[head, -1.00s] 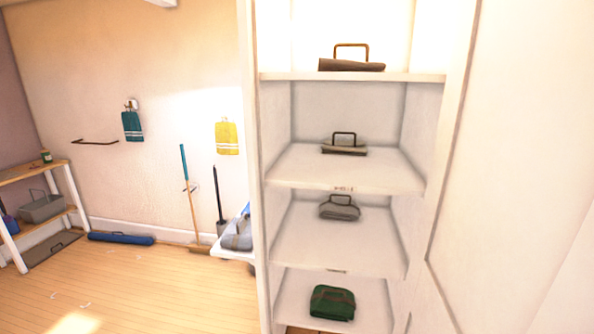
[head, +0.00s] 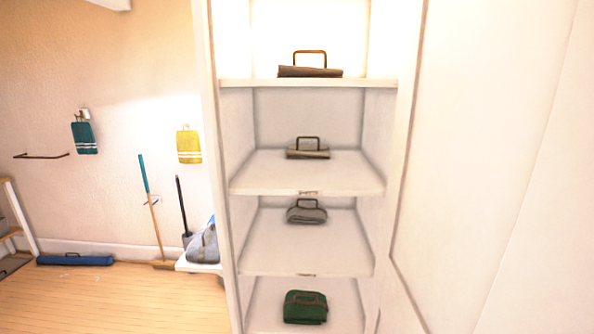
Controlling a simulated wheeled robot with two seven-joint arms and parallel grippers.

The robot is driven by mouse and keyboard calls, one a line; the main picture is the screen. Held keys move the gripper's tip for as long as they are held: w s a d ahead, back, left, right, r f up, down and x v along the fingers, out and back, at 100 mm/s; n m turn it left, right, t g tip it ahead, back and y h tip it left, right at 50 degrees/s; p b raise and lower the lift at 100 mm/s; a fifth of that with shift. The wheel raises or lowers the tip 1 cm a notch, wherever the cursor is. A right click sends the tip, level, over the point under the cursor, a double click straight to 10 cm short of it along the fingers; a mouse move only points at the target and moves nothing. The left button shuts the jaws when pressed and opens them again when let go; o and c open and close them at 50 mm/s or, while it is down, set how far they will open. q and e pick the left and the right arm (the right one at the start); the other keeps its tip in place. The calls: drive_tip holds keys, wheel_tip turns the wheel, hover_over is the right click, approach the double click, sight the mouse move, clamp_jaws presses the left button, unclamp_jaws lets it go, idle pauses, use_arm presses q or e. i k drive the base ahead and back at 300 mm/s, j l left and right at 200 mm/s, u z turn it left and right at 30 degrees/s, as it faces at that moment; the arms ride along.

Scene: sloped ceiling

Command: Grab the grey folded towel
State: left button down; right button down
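A grey folded towel (head: 306,215) with a dark handle-like loop lies on the third shelf down of a tall white shelf unit (head: 385,150). A similar grey-beige folded cloth (head: 308,154) with a loop lies one shelf above. A darker brown-grey folded cloth (head: 310,72) with a brown loop lies on the top visible shelf. I cannot tell for certain which one the task names. Neither of my grippers shows in the head view.
A green folded item (head: 305,307) lies on the lowest visible shelf. A grey-blue bundle (head: 203,245) rests on a white surface left of the unit. A broom (head: 150,205) leans on the wall. Teal (head: 84,138) and yellow (head: 189,147) towels hang there. Wooden floor at left is mostly clear.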

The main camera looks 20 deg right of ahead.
sight(203, 247)
drive_tip(key=i+j+z, duration=0.55)
drive_tip(key=i+j, duration=0.15)
drive_tip(key=j, duration=0.2)
drive_tip(key=i+j+z, duration=0.2)
drive_tip(key=j, duration=0.15)
drive_tip(key=i+j+z, duration=0.2)
drive_tip(key=j, duration=0.2)
drive_tip(key=i+j+z, duration=0.2)
drive_tip(key=j, duration=0.2)
drive_tip(key=j+z, duration=0.15)
drive_tip(key=j, duration=0.3)
drive_tip(key=i, duration=0.05)
